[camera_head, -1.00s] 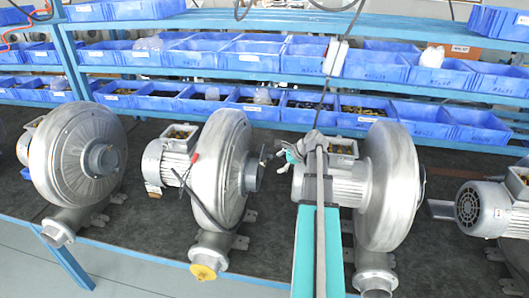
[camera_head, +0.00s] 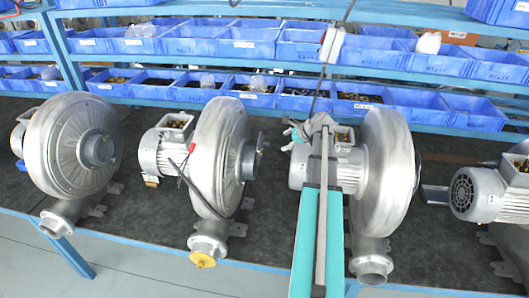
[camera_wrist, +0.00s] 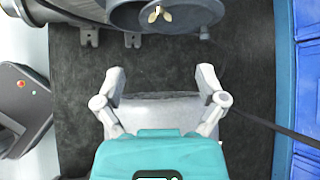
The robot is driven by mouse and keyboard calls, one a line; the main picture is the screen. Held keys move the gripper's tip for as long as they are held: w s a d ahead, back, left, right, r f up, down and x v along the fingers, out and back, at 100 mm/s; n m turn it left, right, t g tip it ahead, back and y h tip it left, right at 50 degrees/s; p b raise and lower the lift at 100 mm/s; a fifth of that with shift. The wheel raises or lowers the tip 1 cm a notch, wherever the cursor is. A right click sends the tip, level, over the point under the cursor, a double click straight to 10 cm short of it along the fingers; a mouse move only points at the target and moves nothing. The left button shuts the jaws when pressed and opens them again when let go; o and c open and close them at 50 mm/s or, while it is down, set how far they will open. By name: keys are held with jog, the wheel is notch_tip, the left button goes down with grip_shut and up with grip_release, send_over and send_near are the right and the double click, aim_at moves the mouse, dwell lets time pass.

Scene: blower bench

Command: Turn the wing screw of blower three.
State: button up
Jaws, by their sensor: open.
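A brass wing screw (camera_wrist: 159,14) sits on a dark round disc (camera_wrist: 180,18) at the top of the wrist view. That disc appears to be the dark inlet cover (camera_head: 250,160) of the middle-left blower (camera_head: 216,165) in the head view, where the screw is too small to make out clearly. I cannot tell from the labels which blower is number three. My gripper (camera_wrist: 162,75) is open and empty, its two fingers apart below the disc in the wrist view and not touching it. In the head view my gripper (camera_head: 297,131) is right of that cover, in front of another blower's motor.
Another blower (camera_head: 385,165) stands close at right, partly hidden by my arm. Further blowers stand at left (camera_head: 70,150) and far right (camera_head: 485,195). Blue bins (camera_head: 335,95) fill the shelves behind. Dark bench mat (camera_wrist: 85,110) is bare around the fingers.

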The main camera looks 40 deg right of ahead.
aim_at(261, 151)
jog(key=shift+b+x, duration=4.1)
jog(key=shift+x, duration=2.4)
jog(key=shift+a, duration=0.1)
jog(key=c, duration=1.1)
jog(key=shift+c, duration=0.2)
